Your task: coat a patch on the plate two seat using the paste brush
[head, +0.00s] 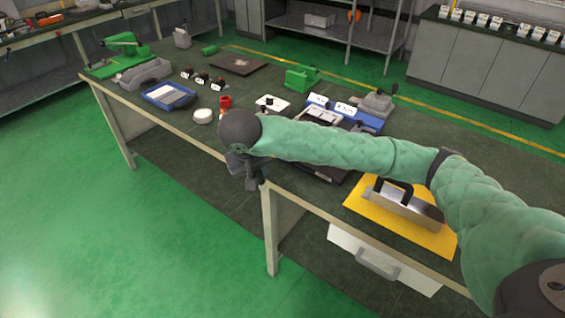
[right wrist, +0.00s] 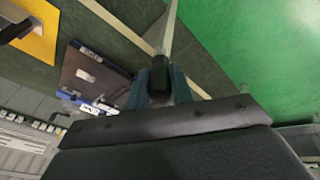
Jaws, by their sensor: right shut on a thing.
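My right gripper (head: 247,178) hangs over the front edge of the workbench, with its arm crossing from the right. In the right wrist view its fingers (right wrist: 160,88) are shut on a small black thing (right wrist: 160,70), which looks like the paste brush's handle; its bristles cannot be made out. A blue fixture with white labels (head: 345,108) stands behind my forearm, partly hidden by it. A dark plate in a blue frame also shows in the right wrist view (right wrist: 88,75). I cannot tell which part is the plate two seat. My left gripper is not in view.
A red pot (head: 225,101) and a round white tin (head: 202,116) stand near the gripper. A blue tray (head: 168,97) lies left of them. A metal block with a black handle (head: 403,203) sits on a yellow mat (head: 437,238). Green clamps (head: 301,77) stand farther back.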

